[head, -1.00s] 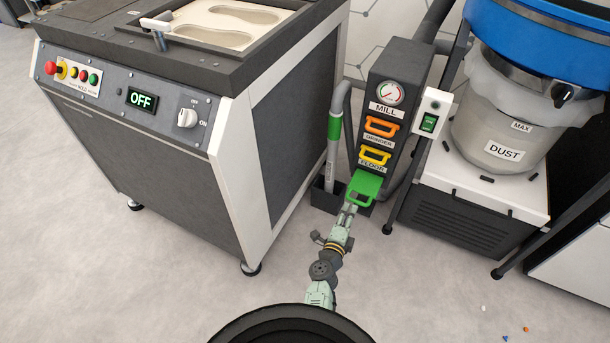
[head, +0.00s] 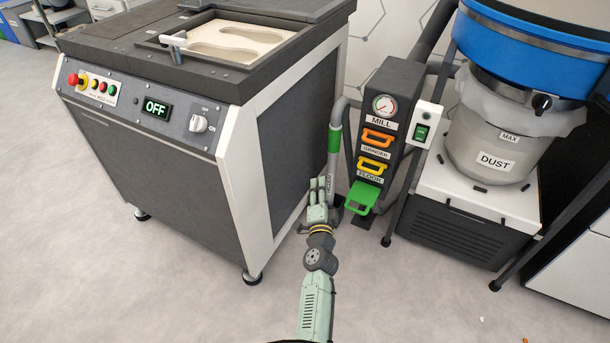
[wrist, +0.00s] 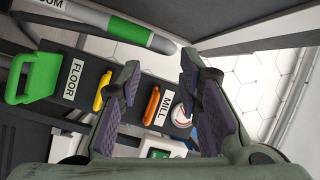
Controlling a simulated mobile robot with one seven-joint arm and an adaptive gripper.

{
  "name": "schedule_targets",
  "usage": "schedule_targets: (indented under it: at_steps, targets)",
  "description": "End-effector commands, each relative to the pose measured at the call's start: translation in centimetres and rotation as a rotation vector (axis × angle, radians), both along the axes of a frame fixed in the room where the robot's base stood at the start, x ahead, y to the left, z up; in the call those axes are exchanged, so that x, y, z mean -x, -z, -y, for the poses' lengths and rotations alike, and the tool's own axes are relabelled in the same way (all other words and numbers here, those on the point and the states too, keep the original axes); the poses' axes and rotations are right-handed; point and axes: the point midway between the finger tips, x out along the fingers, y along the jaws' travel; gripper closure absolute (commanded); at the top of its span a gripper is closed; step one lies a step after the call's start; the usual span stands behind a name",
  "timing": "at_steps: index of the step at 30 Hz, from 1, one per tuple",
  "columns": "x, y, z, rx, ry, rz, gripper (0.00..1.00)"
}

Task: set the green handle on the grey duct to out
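The green handle (head: 361,196) is the lowest of three on the grey duct (head: 397,90). Its green plate sticks out of the duct front, farther than the orange and yellow handles. In the wrist view the green handle (wrist: 38,77) is at the left, beside the FLOOR label, clear of the fingers. My gripper (head: 318,187) is to the left of the green handle and apart from it, beside the hose. In the wrist view my gripper (wrist: 160,88) has its two fingers spread, with nothing between them.
An orange handle (head: 378,138) and a yellow handle (head: 372,166) sit above the green one. A grey hose with a green band (head: 334,140) stands close to my gripper. The grinding machine (head: 180,150) is left, the dust collector (head: 495,140) right.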

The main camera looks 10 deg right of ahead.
Motion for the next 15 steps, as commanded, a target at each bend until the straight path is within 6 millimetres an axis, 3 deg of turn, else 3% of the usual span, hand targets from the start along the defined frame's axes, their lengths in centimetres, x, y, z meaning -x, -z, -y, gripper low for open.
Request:
schedule_targets:
  at_steps: [6, 15]
  targets:
    - [-1.4, -3.8, -2.4, 0.113, -0.078, 0.012, 0.68]
    - [-2.3, -6.9, -4.5, 0.220, -0.139, 0.016, 0.68]
